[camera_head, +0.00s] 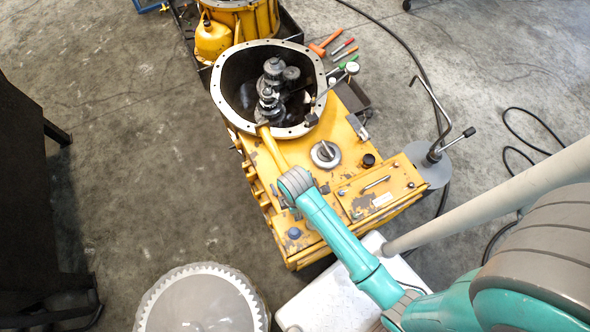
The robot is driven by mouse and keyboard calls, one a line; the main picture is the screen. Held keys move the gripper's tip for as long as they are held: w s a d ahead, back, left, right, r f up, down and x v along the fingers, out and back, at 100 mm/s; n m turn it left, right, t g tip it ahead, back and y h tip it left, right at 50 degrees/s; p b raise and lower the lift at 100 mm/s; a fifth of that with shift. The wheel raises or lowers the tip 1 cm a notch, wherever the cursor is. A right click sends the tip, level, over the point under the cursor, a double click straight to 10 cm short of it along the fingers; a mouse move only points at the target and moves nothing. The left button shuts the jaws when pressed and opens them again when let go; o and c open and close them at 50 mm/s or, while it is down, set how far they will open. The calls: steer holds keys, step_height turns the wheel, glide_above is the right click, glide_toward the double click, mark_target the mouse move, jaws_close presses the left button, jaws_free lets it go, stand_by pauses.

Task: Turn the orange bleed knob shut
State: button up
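The yellow transmission housing (338,118) lies in the middle of the head view, with its round open end (222,84) facing up and grey gears (270,88) inside. My teal arm (335,235) reaches over it from the lower right. The grey wrist end (296,182) of my arm is above the housing's left part. My gripper is not clearly made out beyond the wrist, and its fingers cannot be seen. A yellow rod-like piece (272,147) runs from the wrist to the rim; I cannot tell what it is. I cannot pick out an orange bleed knob.
The housing top carries a silver cap (326,153), a black knob (368,160) and a blue knob (293,233). A bent-rod stand (430,168) is at right. Hand tools (343,47) lie behind. A toothed round tub (202,302) is in front.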

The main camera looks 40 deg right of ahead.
steer(key=shift+f, duration=1.25)
jaws_close()
